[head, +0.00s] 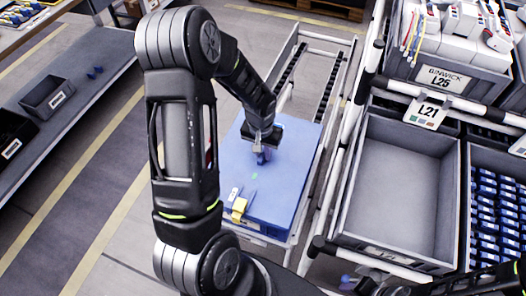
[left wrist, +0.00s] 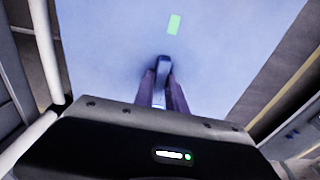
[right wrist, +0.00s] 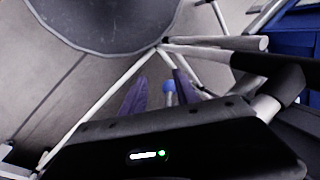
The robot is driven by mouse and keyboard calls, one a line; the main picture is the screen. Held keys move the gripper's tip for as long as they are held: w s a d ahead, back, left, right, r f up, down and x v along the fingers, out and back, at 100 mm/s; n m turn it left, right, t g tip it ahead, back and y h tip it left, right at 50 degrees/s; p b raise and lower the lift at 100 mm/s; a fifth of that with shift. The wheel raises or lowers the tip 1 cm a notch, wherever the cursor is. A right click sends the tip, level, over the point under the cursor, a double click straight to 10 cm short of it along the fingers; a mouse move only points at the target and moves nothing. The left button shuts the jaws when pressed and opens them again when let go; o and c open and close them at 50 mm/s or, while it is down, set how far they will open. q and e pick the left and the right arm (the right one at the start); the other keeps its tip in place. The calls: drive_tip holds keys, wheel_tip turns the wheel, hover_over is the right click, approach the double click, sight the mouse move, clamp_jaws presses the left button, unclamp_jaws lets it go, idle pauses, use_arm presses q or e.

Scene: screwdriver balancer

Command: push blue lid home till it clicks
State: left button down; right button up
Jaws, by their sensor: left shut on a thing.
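The wide blue lid (head: 292,165) lies flat on a box on the cart in the middle of the head view. Its top fills much of the left wrist view (left wrist: 105,50). My left gripper (head: 264,148) points down over the lid.
A yellow clip (head: 239,209) sits at the lid's near edge. A roller cart (head: 330,62) carries the box. An empty grey bin (head: 400,185) stands on the rack at right, beside a bin of blue parts (head: 497,210). A grey bench (head: 65,95) is at left.

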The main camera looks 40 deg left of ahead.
idle(0.4)
use_arm(q)
drive_tip(key=c, duration=1.3)
unclamp_jaws()
drive_tip(key=shift+s+d+r+b, duration=0.1)
drive_tip(key=shift+s+r+b, duration=0.1)
drive_tip(key=shift+r, duration=1.75)
drive_tip(key=shift+s+r+b, duration=0.1)
drive_tip(key=shift+s+r, duration=0.05)
drive_tip(key=shift+r, duration=1.8)
